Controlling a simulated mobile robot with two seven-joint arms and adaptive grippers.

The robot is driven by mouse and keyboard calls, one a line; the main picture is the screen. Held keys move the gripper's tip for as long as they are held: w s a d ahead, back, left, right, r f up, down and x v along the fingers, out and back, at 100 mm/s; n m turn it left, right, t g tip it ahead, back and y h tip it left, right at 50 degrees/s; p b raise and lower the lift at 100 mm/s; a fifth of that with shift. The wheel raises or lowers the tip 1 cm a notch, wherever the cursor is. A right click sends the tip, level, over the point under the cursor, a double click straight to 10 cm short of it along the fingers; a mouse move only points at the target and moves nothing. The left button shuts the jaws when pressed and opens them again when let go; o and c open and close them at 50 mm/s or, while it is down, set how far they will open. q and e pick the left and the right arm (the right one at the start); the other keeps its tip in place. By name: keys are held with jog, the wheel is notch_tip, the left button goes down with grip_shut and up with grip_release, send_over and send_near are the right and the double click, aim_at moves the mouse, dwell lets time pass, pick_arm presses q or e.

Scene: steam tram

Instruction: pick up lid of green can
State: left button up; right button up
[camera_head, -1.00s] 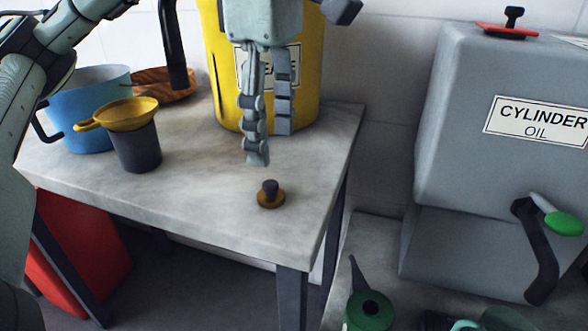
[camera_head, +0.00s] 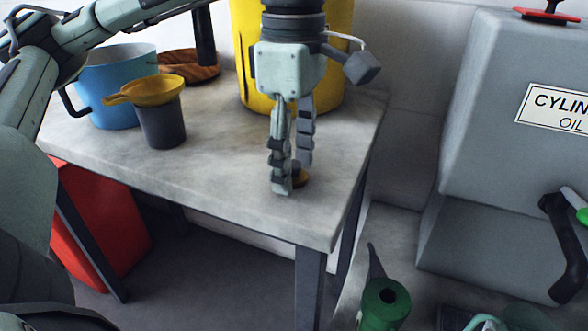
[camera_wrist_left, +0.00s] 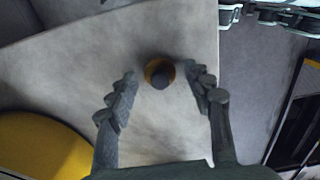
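The lid (camera_head: 301,177) is a small brass disc with a dark knob, lying on the table near its right front corner. In the head view my left gripper (camera_head: 292,178) hangs over it and hides most of it. In the left wrist view the lid (camera_wrist_left: 160,73) lies between and slightly beyond the fingertips of my left gripper (camera_wrist_left: 163,80), which is open. No contact with the lid shows. The green can (camera_head: 384,303), with a thin spout and a dark round opening on top, stands at the lower right.
A yellow drum (camera_head: 335,60) stands behind my gripper. A grey cylinder oil tank (camera_head: 495,130) is at right.

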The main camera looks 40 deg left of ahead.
pick_arm(q)
jog(key=c, duration=0.5)
jog(key=shift+c, duration=0.2)
jog(key=shift+r, duration=0.15)
